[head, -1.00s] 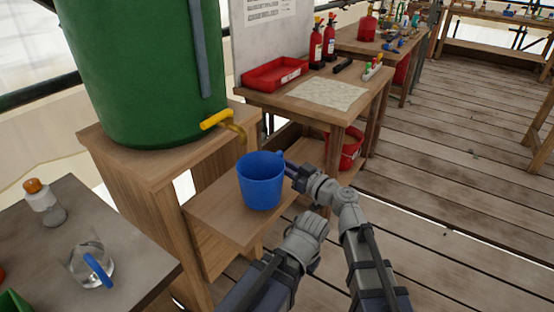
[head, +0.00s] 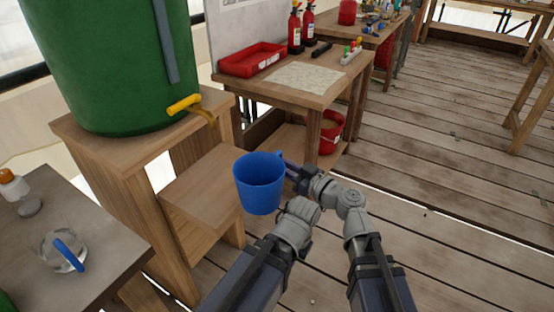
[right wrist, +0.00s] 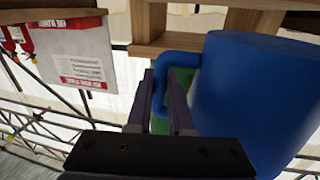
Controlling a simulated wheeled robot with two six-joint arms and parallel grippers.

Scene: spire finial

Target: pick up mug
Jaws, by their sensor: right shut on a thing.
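The blue mug (head: 259,186) is upright in the head view, just right of the low wooden shelf (head: 195,190) and apparently clear of its front edge. My right gripper (head: 288,168) is shut on the mug's handle at the right side of the mug. In the right wrist view the fingers (right wrist: 168,98) are on either side of the handle (right wrist: 176,62), and the mug body (right wrist: 255,100) fills the right side. My left gripper is not in view.
A green barrel (head: 110,65) with a yellow tap (head: 184,104) stands on the wooden stand above the shelf. A workbench (head: 320,90) with a red tray stands behind. Open plank floor lies right.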

